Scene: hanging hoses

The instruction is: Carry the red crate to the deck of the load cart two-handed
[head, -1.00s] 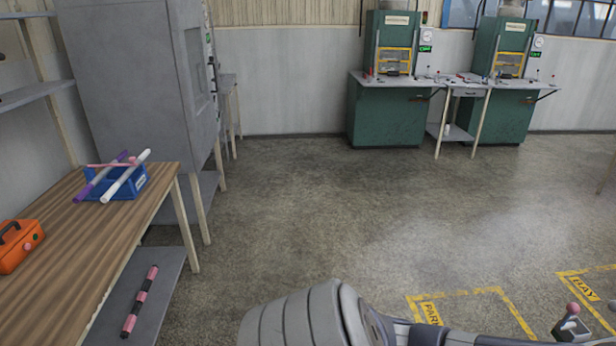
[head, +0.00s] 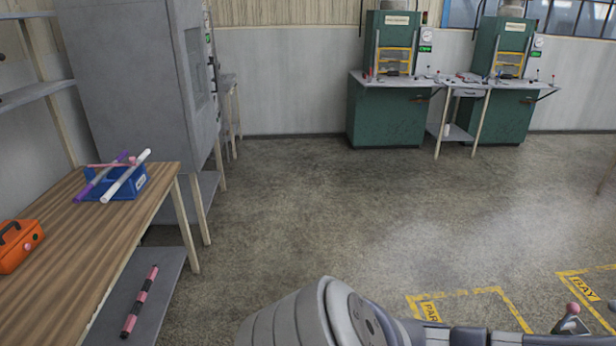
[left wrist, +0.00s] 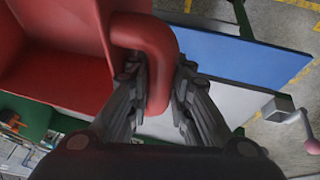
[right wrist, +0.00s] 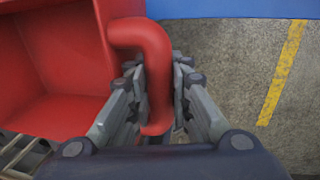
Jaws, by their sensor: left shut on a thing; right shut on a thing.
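The red crate (left wrist: 55,75) fills the left of the left wrist view, and its open inside shows. My left gripper (left wrist: 157,75) is shut on the red tubular handle (left wrist: 148,32) at the crate's side. In the right wrist view the crate (right wrist: 60,60) is also at the left. My right gripper (right wrist: 159,74) is shut on another red handle (right wrist: 142,35) there. A flat blue surface (left wrist: 240,55) lies beside the crate in the left wrist view; I cannot tell if it is the cart's deck. The head view shows neither crate nor grippers.
A wooden table (head: 75,235) at the left holds a blue bin (head: 122,185) and an orange box (head: 15,250). Green machines (head: 385,110) stand at the back wall. The floor between is clear, with yellow markings (head: 470,292) and a pink-knobbed lever (head: 572,315) at lower right.

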